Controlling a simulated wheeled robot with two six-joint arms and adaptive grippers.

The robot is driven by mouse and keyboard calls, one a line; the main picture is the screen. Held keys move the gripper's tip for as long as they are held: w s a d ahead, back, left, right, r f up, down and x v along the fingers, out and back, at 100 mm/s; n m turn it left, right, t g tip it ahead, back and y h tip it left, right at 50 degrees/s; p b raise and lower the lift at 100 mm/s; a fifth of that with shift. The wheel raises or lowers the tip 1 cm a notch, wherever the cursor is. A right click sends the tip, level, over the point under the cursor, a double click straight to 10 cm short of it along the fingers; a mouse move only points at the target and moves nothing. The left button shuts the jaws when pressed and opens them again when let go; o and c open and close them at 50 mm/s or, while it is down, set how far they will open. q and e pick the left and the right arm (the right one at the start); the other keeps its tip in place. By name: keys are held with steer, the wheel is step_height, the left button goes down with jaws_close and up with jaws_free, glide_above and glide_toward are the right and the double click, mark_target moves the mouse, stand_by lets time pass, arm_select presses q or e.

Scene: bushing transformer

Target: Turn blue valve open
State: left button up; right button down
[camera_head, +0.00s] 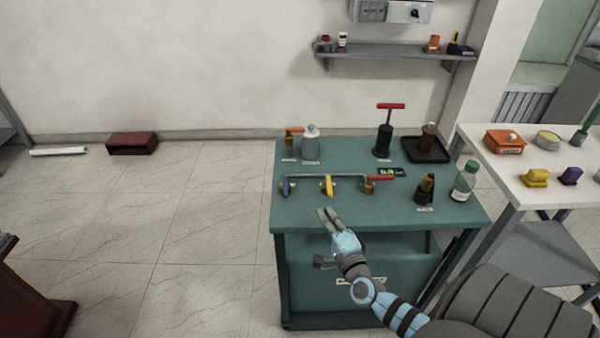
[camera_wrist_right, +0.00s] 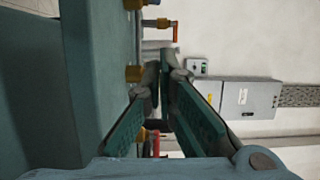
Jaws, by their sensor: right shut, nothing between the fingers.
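The blue valve (camera_head: 285,187) is at the left end of a grey pipe (camera_head: 350,178) on the teal table, above a brass fitting. A yellow valve (camera_head: 327,185) is in the middle and a red-handled valve (camera_head: 379,179) at the right end. My right gripper (camera_head: 327,216) is over the table's front edge, in front of the yellow valve and to the right of the blue one, touching neither. Its fingers are shut and empty; they also show in the right wrist view (camera_wrist_right: 165,74). I cannot tell the blue valve for sure there. My left gripper is out of view.
On the teal table (camera_head: 440,212) stand a grey bottle (camera_head: 310,145), a red-handled pump (camera_head: 385,138), a dark tray (camera_head: 410,152) and a green-capped bottle (camera_head: 465,182). A white table (camera_head: 570,185) is at the right. The front left of the teal tabletop is clear.

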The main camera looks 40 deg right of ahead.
mark_target(286, 187)
steer(key=b+x, duration=0.1)
steer(key=x, duration=0.5)
steer(key=f+b+x, duration=0.1)
steer(key=x, duration=0.2)
steer(key=shift+w+d+f+b, duration=0.1)
steer(key=shift+w+d+b, duration=0.1)
steer(key=shift+d+b, duration=0.15)
steer(key=w+a, duration=0.2)
steer(key=shift+w+a, duration=0.15)
steer(key=shift+a, duration=0.15)
steer(key=shift+w+a, duration=0.15)
steer(key=shift+a, duration=0.25)
steer(key=shift+p, duration=0.3)
steer(key=shift+w+a+r, duration=0.2)
steer(key=shift+w+a, duration=0.05)
steer(key=shift+a, duration=0.25)
steer(key=shift+f, duration=0.1)
